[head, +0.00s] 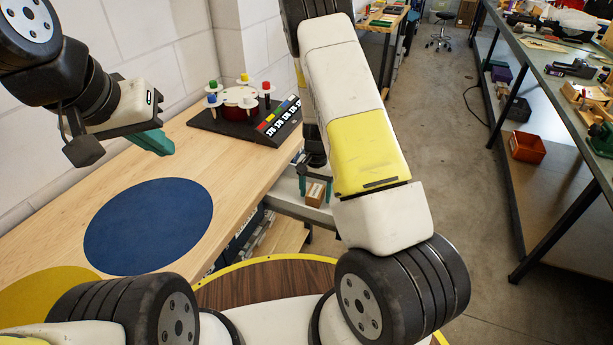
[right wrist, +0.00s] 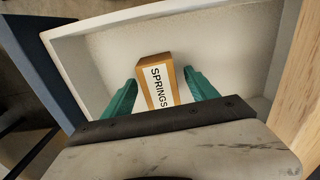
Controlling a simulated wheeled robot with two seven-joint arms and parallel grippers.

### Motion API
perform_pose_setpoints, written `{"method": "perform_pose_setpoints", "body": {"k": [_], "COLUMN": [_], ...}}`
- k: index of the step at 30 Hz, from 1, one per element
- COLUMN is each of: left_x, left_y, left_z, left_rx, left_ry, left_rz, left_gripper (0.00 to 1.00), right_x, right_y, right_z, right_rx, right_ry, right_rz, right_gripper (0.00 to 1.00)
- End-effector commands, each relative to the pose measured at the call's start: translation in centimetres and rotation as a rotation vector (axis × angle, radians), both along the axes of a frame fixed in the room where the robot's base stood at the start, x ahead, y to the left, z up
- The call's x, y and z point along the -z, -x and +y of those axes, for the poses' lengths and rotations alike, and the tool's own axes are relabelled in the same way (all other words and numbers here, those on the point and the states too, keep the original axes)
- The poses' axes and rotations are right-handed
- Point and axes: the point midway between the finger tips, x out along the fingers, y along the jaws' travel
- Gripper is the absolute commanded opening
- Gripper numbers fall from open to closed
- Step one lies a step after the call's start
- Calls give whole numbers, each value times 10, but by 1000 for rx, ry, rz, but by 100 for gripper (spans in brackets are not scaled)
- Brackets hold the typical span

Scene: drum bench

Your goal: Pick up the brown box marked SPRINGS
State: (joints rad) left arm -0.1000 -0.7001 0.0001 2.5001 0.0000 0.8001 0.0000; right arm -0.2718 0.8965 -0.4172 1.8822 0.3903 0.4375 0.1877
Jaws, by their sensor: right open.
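The brown box marked SPRINGS (right wrist: 158,85) lies in a pale, shallow-walled drawer or tray (right wrist: 235,50), with its white label facing up in the right wrist view. My right gripper (right wrist: 160,92) is open, with one teal finger on each side of the box; gaps show between box and fingers. In the head view the box (head: 315,194) shows small below my right gripper (head: 315,184), partly hidden by my right arm. My left gripper (head: 152,142) is raised over the bench at upper left; its finger opening is not clear.
The wooden bench (head: 250,165) carries a blue round mat (head: 150,225) and a black stand (head: 255,120) with coloured knobs. The tray walls and the bench's wooden edge (right wrist: 300,95) lie close around my right gripper. A cluttered grey workbench (head: 560,80) stands at right beyond open floor.

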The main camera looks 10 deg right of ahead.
Motion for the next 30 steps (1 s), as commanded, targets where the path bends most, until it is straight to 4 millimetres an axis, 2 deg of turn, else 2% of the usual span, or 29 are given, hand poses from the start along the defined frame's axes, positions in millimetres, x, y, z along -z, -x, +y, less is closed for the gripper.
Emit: {"method": "perform_pose_setpoints", "body": {"k": [7,8,15,18,26,30], "left_x": [0,0,0,0,0,0], "left_y": [0,0,0,0,0,0], "left_z": [0,0,0,0,0,0], "left_rx": [0,0,0,0,0,0], "left_ry": [0,0,0,0,0,0], "left_rz": [0,0,0,0,0,0], "left_gripper": [0,0,0,0,0,0], "right_x": [5,5,4,4,1,-18], "right_y": [0,0,0,0,-1,-2], "right_z": [0,0,0,0,0,0], "right_rx": [-1,-1,-1,-1,-1,-2], "right_ry": [0,0,0,0,-1,-1], "right_rz": [-1,-1,-1,-1,-3,-5], "right_gripper": [67,63,16,0,0,0]}}
